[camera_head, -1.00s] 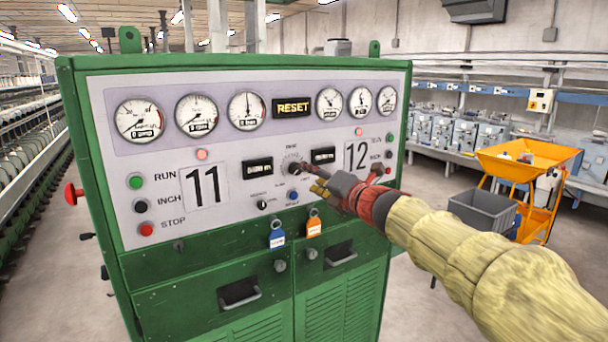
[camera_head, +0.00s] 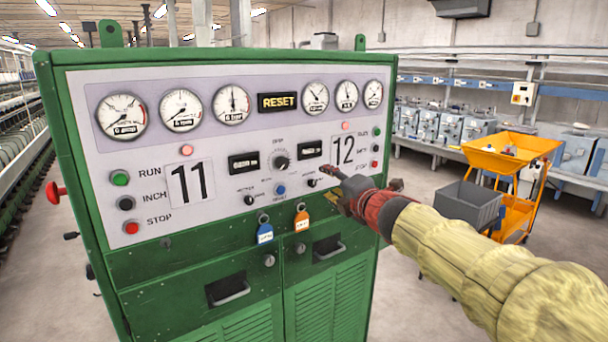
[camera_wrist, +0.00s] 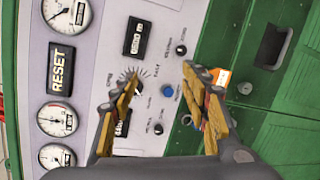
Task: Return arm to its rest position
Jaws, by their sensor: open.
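My gripper (camera_head: 334,183) is in front of the lower right part of the panel of a green control cabinet (camera_head: 130,265). In the wrist view my gripper (camera_wrist: 165,105) has its two yellow-lined fingers spread apart, with nothing between them. Behind them is the grey panel with a black dial (camera_wrist: 139,86) and a blue button (camera_wrist: 167,90). In the head view the dial (camera_head: 282,162) is uncovered, to the upper left of the fingertips. My arm, in a yellowish sleeve, reaches in from the lower right.
Blue (camera_head: 265,233) and orange (camera_head: 301,221) tags hang on the cabinet front. A red knob (camera_head: 53,192) sticks out at its left side. A grey bin (camera_head: 468,205) and an orange cart (camera_head: 515,190) stand at the right. Bare floor lies between the cabinet and the bin.

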